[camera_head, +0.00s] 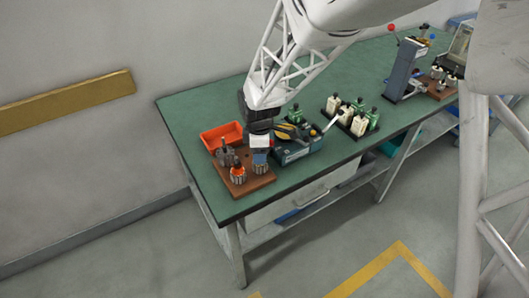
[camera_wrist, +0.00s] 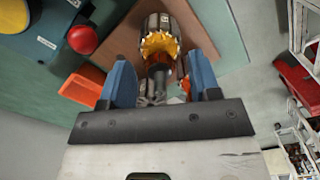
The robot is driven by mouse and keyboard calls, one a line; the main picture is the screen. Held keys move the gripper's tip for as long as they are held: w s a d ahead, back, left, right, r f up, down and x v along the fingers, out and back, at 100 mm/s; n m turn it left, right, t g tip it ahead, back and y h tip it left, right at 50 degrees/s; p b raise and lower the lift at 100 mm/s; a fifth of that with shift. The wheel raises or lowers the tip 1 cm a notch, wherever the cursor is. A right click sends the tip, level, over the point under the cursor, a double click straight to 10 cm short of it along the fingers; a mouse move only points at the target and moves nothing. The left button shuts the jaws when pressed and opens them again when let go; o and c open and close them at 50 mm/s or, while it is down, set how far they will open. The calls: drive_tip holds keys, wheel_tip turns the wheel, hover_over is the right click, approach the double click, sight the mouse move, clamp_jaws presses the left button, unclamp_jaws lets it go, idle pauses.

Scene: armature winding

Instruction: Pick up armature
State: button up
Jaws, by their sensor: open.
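In the wrist view an armature (camera_wrist: 160,42) with yellow-orange windings and a steel core stands on a brown board (camera_wrist: 215,30). My gripper (camera_wrist: 158,63) has two blue fingers, spread apart, one on each side of the armature. In the head view my gripper (camera_head: 260,153) is low over the right part of the board (camera_head: 257,183), above the armature (camera_head: 261,168). A second armature (camera_head: 237,174) with an orange top stands to the left on the same board. A grey fixture part (camera_head: 226,156) stands behind it.
An orange bin (camera_head: 222,132) lies behind the board, at the green table's (camera_head: 185,112) left end. A blue-grey toolbox (camera_head: 297,148) with tools stands close to the right of my gripper. Farther right are a rack of bottles (camera_head: 352,117) and a grey press (camera_head: 402,72).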

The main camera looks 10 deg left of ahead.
drive_tip(key=shift+f, duration=0.45)
clamp_jaws()
idle(0.4)
